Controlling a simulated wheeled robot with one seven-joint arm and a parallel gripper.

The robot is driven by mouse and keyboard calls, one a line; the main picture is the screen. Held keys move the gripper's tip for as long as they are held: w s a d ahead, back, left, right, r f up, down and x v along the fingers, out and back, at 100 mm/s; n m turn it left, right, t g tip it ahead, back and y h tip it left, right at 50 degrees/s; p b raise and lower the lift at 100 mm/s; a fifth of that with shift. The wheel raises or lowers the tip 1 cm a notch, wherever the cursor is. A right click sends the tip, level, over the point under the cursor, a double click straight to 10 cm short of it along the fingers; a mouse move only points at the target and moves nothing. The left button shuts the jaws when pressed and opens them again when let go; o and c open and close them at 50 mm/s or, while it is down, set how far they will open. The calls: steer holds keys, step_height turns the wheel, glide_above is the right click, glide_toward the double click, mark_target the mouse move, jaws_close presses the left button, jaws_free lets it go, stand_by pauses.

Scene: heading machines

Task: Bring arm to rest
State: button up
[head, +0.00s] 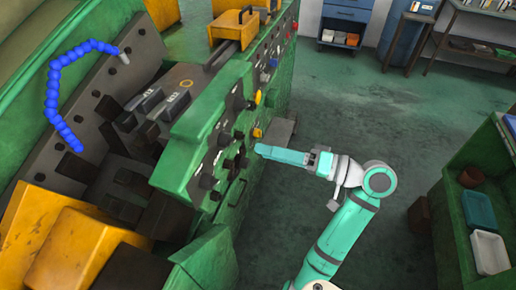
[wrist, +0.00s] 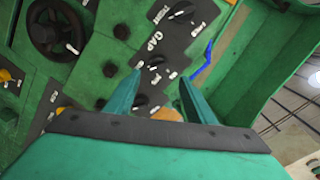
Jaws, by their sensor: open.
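My gripper (head: 268,150) reaches left from my teal arm in the head view, with its fingertips close to the control panel of the green machine (head: 196,150). In the wrist view my gripper (wrist: 158,88) shows two teal fingers standing apart with nothing between them. Behind the fingers lies a dark panel plate (wrist: 178,38) with black knobs and white lettering. I cannot tell whether a fingertip touches the panel.
A black handwheel (wrist: 57,29) sits on the panel. A blue segmented hose (head: 52,95) and yellow parts (head: 75,250) are on the machine. A green shelf (head: 455,215) with bins stands at right. A blue cabinet (head: 345,22) is at the back. Floor (head: 360,115) between is clear.

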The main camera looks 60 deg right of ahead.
steer(key=shift+s, duration=0.25)
stand_by(0.4)
